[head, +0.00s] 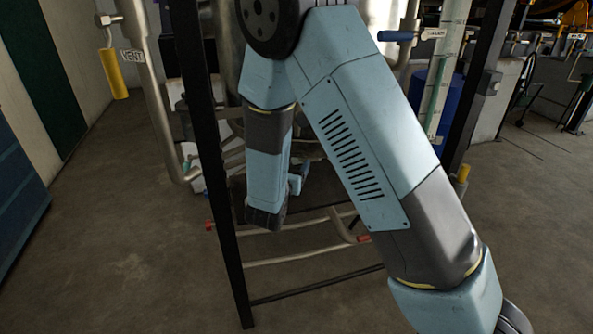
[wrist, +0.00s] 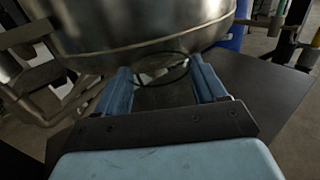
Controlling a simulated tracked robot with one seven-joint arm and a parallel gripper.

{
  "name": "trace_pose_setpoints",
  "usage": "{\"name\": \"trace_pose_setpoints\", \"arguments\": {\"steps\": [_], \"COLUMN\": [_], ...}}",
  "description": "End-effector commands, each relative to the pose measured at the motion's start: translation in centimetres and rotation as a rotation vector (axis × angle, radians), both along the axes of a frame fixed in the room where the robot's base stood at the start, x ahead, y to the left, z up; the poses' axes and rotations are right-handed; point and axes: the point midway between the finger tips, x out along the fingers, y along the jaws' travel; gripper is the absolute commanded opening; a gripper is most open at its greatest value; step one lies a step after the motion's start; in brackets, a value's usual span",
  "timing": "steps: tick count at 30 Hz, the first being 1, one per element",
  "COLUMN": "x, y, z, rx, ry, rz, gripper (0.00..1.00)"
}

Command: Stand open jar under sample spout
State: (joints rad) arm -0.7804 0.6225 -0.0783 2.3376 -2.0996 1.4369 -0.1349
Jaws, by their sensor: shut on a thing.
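A clear open jar (wrist: 163,92), with its round rim showing as a thin dark ring, sits between the two blue fingers of my gripper (wrist: 160,78) in the wrist view. My gripper is shut on it. The jar looks upright, below the rounded underside of a large metal vessel (wrist: 145,30). I cannot make out the sample spout in either view. In the head view my arm hides the jar, and only part of my gripper (head: 297,180) shows.
A dark flat plate (wrist: 265,95) spreads beneath and right of my gripper; contact with the jar is unclear. A black frame post (head: 212,150) and pipes crowd my arm. A yellow-handled VENT pipe (head: 114,74) is at left. A blue drum (head: 449,100) stands behind at right.

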Motion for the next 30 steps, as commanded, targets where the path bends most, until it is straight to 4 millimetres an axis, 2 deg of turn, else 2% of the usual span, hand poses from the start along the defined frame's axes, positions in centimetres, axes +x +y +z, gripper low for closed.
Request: {"name": "trace_pose_setpoints", "arguments": {"steps": [3,12,19,30], "x": [1.2,2.9,2.8,2.7], "y": [-0.4,-0.9,-0.8,-0.8], "z": [0.0,-0.3,-3.2,-3.6], "rx": [0.000,0.000,-0.001,0.001], "ry": [-0.002,0.000,0.000,-0.001], "rz": [-0.001,0.000,0.001,0.002], "gripper": [0.35,0.35,0.35,0.35]}}
